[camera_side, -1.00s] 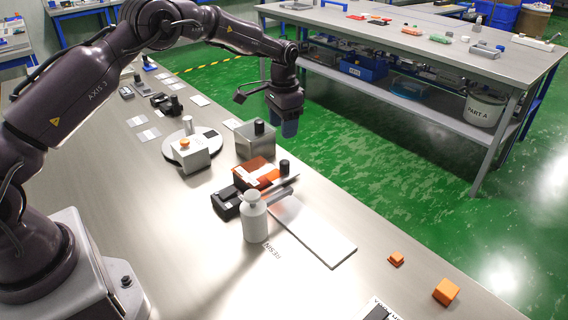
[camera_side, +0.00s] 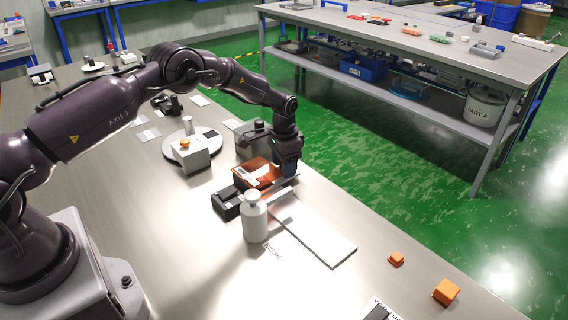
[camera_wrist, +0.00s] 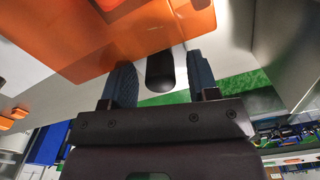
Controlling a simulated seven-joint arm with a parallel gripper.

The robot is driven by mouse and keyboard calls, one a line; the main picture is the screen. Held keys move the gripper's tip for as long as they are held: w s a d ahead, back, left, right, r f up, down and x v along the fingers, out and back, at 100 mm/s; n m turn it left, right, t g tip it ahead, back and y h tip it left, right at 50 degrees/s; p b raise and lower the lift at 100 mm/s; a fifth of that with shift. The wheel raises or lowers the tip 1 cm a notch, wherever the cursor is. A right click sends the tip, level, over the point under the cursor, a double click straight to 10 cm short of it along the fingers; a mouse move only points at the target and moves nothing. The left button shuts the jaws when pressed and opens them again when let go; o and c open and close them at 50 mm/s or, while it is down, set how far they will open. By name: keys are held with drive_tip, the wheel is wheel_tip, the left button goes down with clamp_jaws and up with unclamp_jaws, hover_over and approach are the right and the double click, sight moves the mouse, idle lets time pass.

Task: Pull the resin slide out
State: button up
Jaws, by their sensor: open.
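The orange resin unit (camera_side: 254,172) sits mid-bench, with a thin grey slide (camera_side: 289,183) showing along its right side. In the wrist view the orange body (camera_wrist: 140,35) fills the upper left. The slide's black knob (camera_wrist: 160,72) stands between my two blue fingers there. In the side view my gripper (camera_side: 287,168) is down over the slide's right end and hides the knob. My gripper is open, with a finger on either side of the knob; whether either finger touches it I cannot tell.
A white bottle (camera_side: 255,218) and a black block (camera_side: 227,202) stand close in front of the unit. A grey metal box (camera_side: 246,137) stands behind it. A flat pale plate (camera_side: 318,237) lies to the right. Orange cubes (camera_side: 446,291) sit near the bench's right edge.

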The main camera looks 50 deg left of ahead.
clamp_jaws()
drive_tip(key=d, duration=2.1)
drive_tip(key=shift+d, duration=0.35)
drive_tip(key=shift+d, duration=0.1)
unclamp_jaws()
wheel_tip(320, 180, up, 13)
